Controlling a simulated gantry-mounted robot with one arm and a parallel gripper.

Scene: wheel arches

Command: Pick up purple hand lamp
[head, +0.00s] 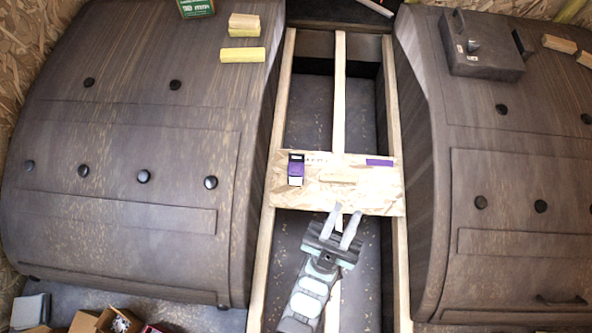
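A small black and purple block-shaped object (296,170), which looks like the purple hand lamp, stands on the left part of a plywood board (390,190) laid across the central wooden rails. My gripper (346,210) is below and to the right of it, near the board's front edge. Its two light grey fingers are apart with nothing visible between them, so it is open and empty. The fingers do not touch the lamp.
A flat purple piece (379,162) and a small wooden block (337,178) lie on the same board. Dark wheel arches (130,120) rise on both sides. A grey case (482,50) sits on the right arch. Small boxes (120,322) stand at bottom left.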

